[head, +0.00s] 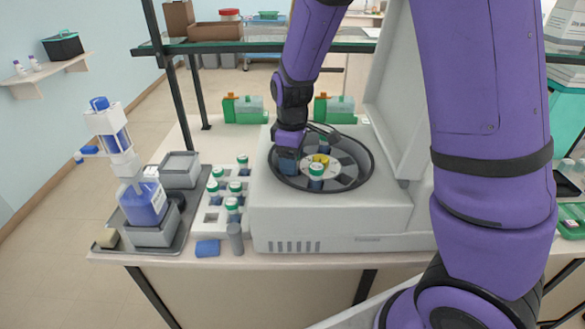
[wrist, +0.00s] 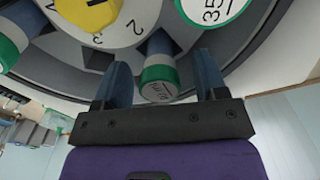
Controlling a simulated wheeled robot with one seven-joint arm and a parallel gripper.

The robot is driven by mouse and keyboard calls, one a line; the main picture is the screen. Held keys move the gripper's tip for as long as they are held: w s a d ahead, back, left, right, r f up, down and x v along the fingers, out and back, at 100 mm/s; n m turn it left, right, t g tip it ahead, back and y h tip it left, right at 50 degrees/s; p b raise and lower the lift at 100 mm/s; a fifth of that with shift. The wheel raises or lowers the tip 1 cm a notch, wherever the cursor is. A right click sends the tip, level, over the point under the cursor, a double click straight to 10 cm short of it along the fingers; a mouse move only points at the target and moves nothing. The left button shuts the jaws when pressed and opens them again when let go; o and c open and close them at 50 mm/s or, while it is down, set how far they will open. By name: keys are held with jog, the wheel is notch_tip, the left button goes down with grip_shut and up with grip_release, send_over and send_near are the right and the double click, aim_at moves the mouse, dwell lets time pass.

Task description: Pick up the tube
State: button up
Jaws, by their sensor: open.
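My gripper (head: 289,163) is down over the round rotor of the centrifuge in the head view. In the wrist view my gripper (wrist: 161,63) is open, with one blue finger on each side of a tube (wrist: 158,84) with a green-and-white cap. That tube sits tilted in a rotor slot, and I cannot tell whether the fingers touch it. In the head view the arm and gripper hide it. Another green-capped tube (head: 316,172) stands in the rotor, right of my gripper.
The centrifuge (head: 330,222) has its lid (head: 395,75) raised. A white rack (head: 214,216) of green-capped tubes stands left of it. A grey tray (head: 180,232) holds a blue bottle (head: 145,203). In the wrist view, more capped tubes (wrist: 212,8) sit around the numbered hub (wrist: 118,30).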

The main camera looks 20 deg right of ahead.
jog(key=shift+f, duration=0.45)
jog(key=c, duration=1)
